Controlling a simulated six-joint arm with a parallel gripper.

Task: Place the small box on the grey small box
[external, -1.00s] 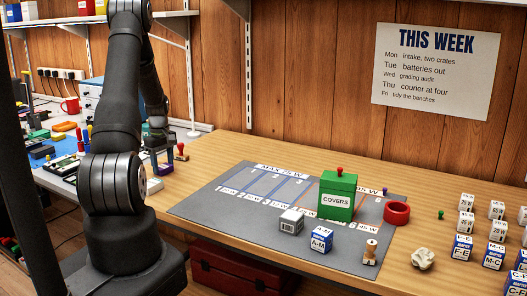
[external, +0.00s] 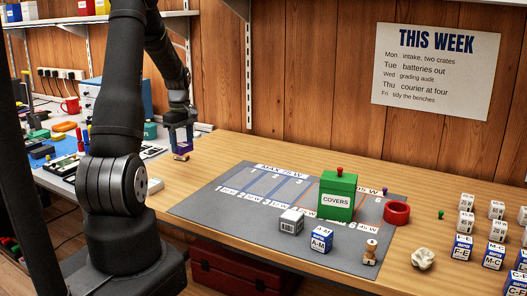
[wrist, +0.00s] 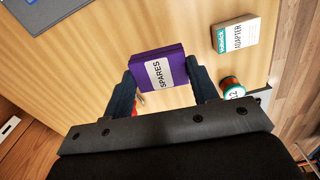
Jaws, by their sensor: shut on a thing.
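My gripper (external: 181,143) is at the left end of the wooden bench, left of the grey mat. In the wrist view its fingers (wrist: 163,88) are shut on a purple box with a white SPARES label (wrist: 160,68). The box lies across between the fingertips. I cannot tell how far it is above the bench. The grey small box (external: 291,222), with a barcode label, sits on the front middle of the mat, well to the right of my gripper. Its top is clear.
The grey mat (external: 222,203) carries a green COVERS box (external: 338,197) and a blue-and-white A-M box (external: 320,240) near the grey box. A red ring (external: 397,213) stands at the right.

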